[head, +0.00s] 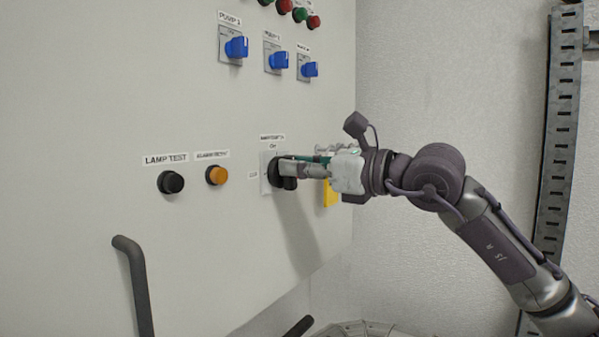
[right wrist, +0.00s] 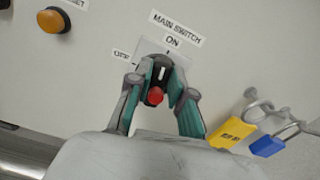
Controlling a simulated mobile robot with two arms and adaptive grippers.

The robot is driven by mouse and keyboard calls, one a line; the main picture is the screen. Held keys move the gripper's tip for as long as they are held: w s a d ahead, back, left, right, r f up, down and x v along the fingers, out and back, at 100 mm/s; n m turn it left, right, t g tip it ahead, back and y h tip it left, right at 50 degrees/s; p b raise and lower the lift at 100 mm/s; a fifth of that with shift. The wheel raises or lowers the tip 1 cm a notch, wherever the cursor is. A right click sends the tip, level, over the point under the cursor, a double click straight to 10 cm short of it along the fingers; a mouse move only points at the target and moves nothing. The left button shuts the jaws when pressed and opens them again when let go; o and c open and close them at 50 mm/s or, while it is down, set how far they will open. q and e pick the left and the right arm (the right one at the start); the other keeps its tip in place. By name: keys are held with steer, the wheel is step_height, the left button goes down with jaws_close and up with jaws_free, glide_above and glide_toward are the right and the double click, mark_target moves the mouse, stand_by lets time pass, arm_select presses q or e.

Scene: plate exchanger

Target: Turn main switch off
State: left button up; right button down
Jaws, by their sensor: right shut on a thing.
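The main switch is on the pale panel in the head view, on a light square plate (head: 264,183), with its dark knob (head: 274,174) partly hidden by my right gripper (head: 290,171). In the right wrist view the black knob (right wrist: 158,76) has a white mark and a red end. The white mark points toward the ON label (right wrist: 172,41); the OFF label (right wrist: 122,55) is to its left. My right gripper (right wrist: 157,82) is shut on the knob, with one finger on each side. My left gripper is not in view.
A black lamp-test button (head: 171,182) and an orange button (head: 216,175) are left of the switch. Blue pump switches (head: 237,47) are above. A dark curved bar (head: 136,280) is at lower left.

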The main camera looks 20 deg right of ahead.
steer(key=n+b, duration=0.2)
steer(key=n, duration=0.1)
steer(key=shift+s+a+f+n, duration=0.15)
steer(key=shift+n, duration=0.15)
steer(key=shift+s+a+f+n+b, duration=0.15)
steer(key=shift+n+b, duration=0.45)
steer(key=shift+n, duration=1.5)
steer(key=shift+a+f+n+b, duration=0.1)
steer(key=shift+f+n+b, duration=0.3)
steer(key=shift+n, duration=1.7)
steer(key=shift+s+a+f+n+b, duration=0.1)
steer(key=shift+n+b, duration=0.65)
steer(key=shift+n, duration=1.35)
steer(key=c, duration=1)
jaws_free()
steer(key=shift+c, duration=0.2)
